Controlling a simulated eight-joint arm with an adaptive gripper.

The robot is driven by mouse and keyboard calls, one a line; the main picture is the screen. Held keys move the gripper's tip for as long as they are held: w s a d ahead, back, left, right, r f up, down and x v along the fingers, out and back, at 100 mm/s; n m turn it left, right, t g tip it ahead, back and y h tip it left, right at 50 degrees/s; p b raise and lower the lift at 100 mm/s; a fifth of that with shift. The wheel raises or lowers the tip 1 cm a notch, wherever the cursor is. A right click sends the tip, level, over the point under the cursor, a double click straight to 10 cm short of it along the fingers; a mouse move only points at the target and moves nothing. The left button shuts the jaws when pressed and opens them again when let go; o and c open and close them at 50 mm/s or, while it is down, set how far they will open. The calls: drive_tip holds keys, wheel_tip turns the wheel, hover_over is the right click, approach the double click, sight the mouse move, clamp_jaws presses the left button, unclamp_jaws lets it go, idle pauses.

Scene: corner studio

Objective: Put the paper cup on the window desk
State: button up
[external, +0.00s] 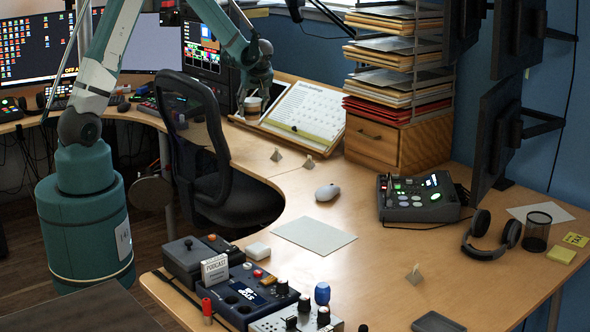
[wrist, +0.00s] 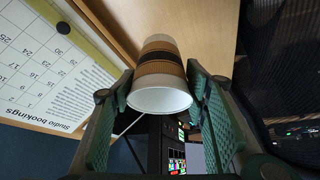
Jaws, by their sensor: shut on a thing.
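The paper cup (external: 252,104) is white with a brown sleeve and a dark band. It is in the external view at the back, left of the calendar, partly hidden by the fingers. My gripper (external: 254,98) points down there and is shut on the cup. In the wrist view the cup (wrist: 161,80) sits between the two green finger pads of my gripper (wrist: 162,88), its white rim facing the camera. I cannot tell whether its base touches the surface below. The wooden desk (external: 340,225) runs from the back corner to the front right.
A calendar (external: 308,112) on a wooden stand is close beside the cup. A paper-tray stack (external: 398,75) stands further right. A black chair (external: 230,190) is below the arm. A mouse (external: 327,192), paper sheet (external: 313,235) and control box (external: 420,197) lie on the desk, with bare wood between.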

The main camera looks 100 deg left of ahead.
sight(253, 121)
drive_tip(key=shift+f+b, duration=0.6)
drive_tip(key=shift+f, duration=2.5)
drive_tip(key=shift+f+b, duration=0.4)
drive_tip(key=shift+f, duration=1.5)
drive_tip(key=shift+f, duration=0.2)
drive_tip(key=o, duration=0.6)
drive_tip(key=shift+o, duration=0.2)
drive_tip(key=shift+r, duration=0.2)
drive_tip(key=p+v, duration=0.2)
drive_tip(key=v, duration=1)
